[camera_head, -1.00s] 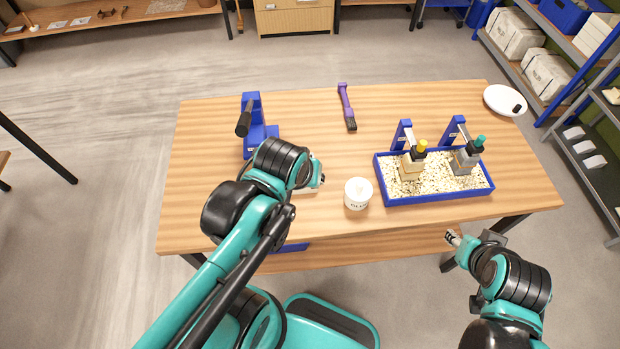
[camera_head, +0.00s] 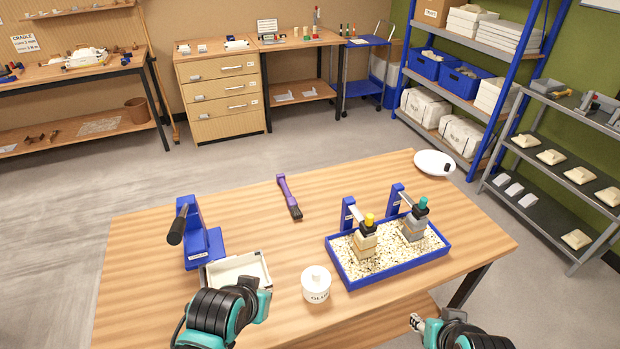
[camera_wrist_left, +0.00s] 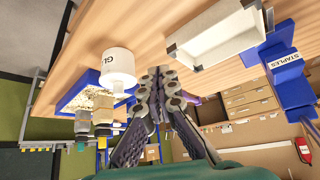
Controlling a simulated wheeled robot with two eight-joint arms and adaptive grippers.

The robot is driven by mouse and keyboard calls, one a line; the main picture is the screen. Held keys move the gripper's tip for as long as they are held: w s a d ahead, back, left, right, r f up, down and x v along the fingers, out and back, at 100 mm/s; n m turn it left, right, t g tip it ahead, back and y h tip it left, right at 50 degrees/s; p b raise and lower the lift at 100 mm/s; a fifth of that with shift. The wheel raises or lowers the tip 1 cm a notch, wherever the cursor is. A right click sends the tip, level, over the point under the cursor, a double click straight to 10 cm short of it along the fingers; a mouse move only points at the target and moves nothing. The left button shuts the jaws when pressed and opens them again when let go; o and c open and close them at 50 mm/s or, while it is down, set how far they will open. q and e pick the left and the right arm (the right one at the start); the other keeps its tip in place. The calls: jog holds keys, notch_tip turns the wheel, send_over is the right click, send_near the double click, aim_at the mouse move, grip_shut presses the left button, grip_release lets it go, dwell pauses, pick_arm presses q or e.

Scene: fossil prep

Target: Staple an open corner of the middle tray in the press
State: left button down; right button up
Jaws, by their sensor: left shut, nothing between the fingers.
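The blue press (camera_head: 203,240) with a black lever handle stands at the left of the table; its label reads STAPLES in the left wrist view (camera_wrist_left: 285,60). One white open tray (camera_head: 262,264) lies against the front right of the press base. The tray also shows in the left wrist view (camera_wrist_left: 215,40). I cannot tell whether its corner is inside the press jaw. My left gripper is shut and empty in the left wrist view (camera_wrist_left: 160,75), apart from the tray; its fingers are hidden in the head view. My right gripper (camera_head: 416,323) is beyond the table's front edge.
A white glue jar (camera_head: 316,285) stands right of the tray. A blue sandbox (camera_head: 390,268) with two clamped bottle-topped pieces is farther right. A purple brush (camera_head: 289,197) and a white round object (camera_head: 434,163) lie behind. The table between press and brush is clear.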

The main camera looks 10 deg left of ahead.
pick_arm(q)
jog(key=w+d+r+n+g+p, duration=0.25)
jog(key=w+n+g+p, duration=0.4)
jog(key=n+p, duration=0.5)
jog(key=f+n+b, duration=0.1)
jog(key=f, duration=0.3)
jog(key=d+f+n+b, duration=0.1)
jog(key=f, duration=0.3)
jog(key=w+f+n+b, duration=0.1)
jog(key=f+n, duration=0.1)
jog(key=f, duration=0.2)
jog(key=shift+d+f+g+b, duration=0.2)
jog(key=shift+d+g+b, duration=0.05)
jog(key=shift+g+b, duration=0.1)
jog(key=a, duration=0.3)
jog(key=shift+w+a, duration=0.1)
jog(key=shift+w, duration=0.2)
jog(key=shift+a, duration=0.35)
jog(key=shift+w, duration=0.1)
jog(key=shift+a, duration=0.1)
